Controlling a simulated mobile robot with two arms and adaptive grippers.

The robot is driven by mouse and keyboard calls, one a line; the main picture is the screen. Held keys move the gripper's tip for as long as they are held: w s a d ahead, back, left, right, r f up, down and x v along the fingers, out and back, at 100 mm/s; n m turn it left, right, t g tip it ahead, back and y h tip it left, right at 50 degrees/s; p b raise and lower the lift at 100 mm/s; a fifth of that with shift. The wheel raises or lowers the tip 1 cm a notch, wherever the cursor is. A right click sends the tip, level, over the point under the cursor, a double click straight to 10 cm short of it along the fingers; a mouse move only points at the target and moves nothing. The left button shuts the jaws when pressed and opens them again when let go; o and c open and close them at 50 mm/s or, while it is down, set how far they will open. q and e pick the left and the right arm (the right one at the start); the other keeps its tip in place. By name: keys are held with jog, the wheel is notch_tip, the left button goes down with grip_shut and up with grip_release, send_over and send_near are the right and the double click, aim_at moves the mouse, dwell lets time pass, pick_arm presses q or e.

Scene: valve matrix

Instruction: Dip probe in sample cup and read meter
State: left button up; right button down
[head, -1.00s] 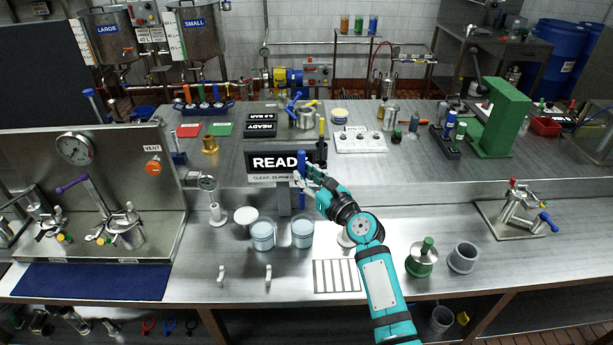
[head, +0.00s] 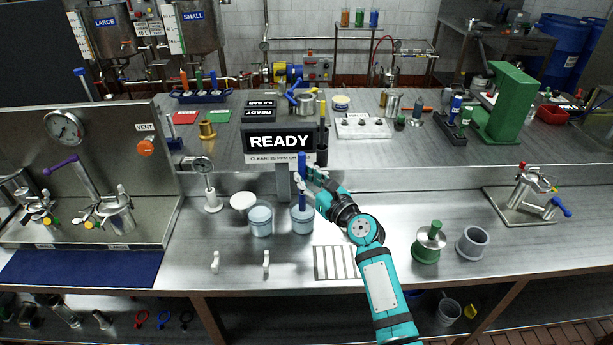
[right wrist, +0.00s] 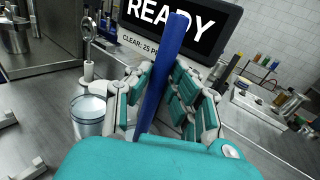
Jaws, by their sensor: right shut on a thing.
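My right gripper (head: 306,183) is shut on the blue probe (head: 301,166), which stands nearly upright. The probe also shows between the fingers in the right wrist view (right wrist: 160,80). Its lower end overlaps the mouth of the right sample cup (head: 302,222); I cannot tell how deep the tip is. A second, similar cup (head: 261,222) with pale blue contents stands to the left and also shows in the right wrist view (right wrist: 88,117). The meter (head: 279,142) stands behind the cups and reads READY. My left gripper is not in view.
A white round lid (head: 243,201) lies left of the cups, and a small gauge on a stand (head: 211,190) is beyond it. A striped rack (head: 335,263) lies in front. A green weight (head: 429,243) and grey cup (head: 472,243) stand right. Bench between them and the valve fixture is clear.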

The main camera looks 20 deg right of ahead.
aim_at(304, 161)
jog(key=shift+f+b, duration=1.6)
jog(key=shift+f, duration=0.75)
notch_tip(304, 161, up, 9)
jog(key=p, duration=0.9)
jog(key=shift+p, duration=0.35)
jog(key=shift+r, duration=0.1)
notch_tip(304, 161, up, 3)
jog(key=p, duration=0.3)
